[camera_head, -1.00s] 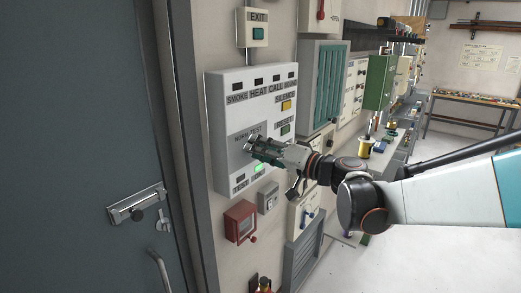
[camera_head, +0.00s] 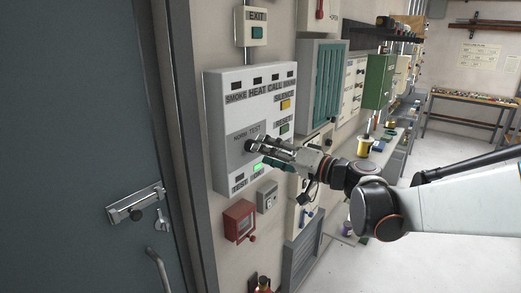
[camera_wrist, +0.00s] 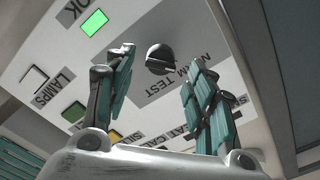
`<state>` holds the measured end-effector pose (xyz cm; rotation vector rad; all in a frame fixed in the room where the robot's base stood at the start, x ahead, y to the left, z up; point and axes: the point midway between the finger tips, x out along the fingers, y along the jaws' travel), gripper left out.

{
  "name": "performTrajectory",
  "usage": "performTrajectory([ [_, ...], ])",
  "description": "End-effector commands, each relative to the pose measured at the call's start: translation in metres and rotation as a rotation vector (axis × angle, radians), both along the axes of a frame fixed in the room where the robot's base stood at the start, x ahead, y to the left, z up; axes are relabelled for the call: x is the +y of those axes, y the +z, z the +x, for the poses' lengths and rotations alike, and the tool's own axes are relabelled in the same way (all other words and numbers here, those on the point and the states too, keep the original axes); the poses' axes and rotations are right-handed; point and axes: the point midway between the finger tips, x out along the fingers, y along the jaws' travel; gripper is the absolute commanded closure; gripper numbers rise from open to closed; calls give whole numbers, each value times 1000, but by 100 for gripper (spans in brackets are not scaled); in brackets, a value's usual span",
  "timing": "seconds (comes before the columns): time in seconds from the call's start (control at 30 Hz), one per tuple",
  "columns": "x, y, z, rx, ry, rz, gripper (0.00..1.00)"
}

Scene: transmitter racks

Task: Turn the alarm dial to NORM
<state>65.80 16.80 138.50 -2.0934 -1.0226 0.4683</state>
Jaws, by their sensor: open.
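The alarm panel (camera_head: 215,122) is a pale box on the wall, with a grey plate printed NORM and TEST at its middle. The dial (camera_wrist: 159,60) is a dark round knob on that plate in the wrist view, beside the NORM TEST print. My gripper (camera_wrist: 157,65) is open, its two teal-padded fingers on either side of the dial in the picture. I cannot tell whether they touch it, nor which mark the dial points to. In the head view my gripper (camera_head: 258,150) is at the plate and largely covers the dial.
A green lamp (camera_wrist: 93,22) is lit on the panel. Yellow SILENCE (camera_head: 286,105) and green RESET (camera_head: 284,128) buttons are up and right of my gripper. A red box (camera_head: 239,220) hangs below. A grey door (camera_head: 80,110) stands left.

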Motion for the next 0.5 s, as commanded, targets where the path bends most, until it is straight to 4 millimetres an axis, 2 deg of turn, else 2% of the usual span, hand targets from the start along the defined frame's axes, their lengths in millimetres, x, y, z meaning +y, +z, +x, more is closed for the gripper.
performTrajectory([
  [0.2, -38, 0, -28, 0, -6, 0, 50],
  [0.5, -66, 0, -51, 0, -1, -1, 50],
])
